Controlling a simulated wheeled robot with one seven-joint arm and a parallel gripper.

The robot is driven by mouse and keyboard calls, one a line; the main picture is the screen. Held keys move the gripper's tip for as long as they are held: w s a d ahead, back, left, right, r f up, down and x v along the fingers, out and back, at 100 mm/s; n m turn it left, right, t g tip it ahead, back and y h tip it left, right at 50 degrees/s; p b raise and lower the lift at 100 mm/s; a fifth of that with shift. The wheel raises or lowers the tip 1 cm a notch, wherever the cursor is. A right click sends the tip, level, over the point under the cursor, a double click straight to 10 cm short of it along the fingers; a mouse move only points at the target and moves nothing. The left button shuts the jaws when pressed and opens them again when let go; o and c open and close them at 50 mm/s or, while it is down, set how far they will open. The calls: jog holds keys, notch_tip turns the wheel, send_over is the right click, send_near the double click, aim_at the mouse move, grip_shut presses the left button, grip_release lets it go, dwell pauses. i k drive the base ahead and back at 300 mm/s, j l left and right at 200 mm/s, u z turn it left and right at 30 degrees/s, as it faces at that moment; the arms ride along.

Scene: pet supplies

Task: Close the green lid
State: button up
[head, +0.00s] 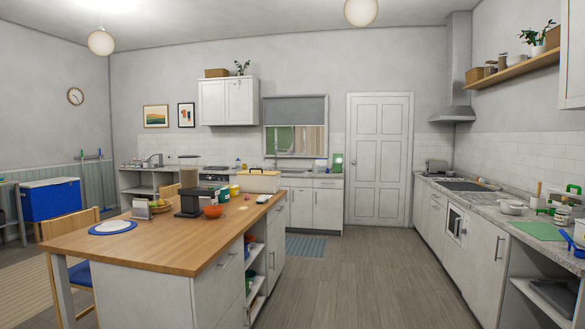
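I cannot pick out a green lid for certain. A green piece (573,189) shows above the right counter near the picture's right edge, too small to tell whether it is a lid or a handle. A green upright item (338,163) stands on the back counter beside the door. A pale box (258,181) with a dark handle-like bar on top sits at the far end of the wooden island. Whether any container is open cannot be made out. My gripper is not in view.
The right counter (480,205) carries a green mat (537,231) and a blue item (569,240). The floor (355,275) between them is clear up to the white door (379,160).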

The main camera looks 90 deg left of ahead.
aim_at(338, 158)
jog(key=u, duration=2.4)
jog(key=i+z, duration=0.25)
jog(key=i, duration=9.95)
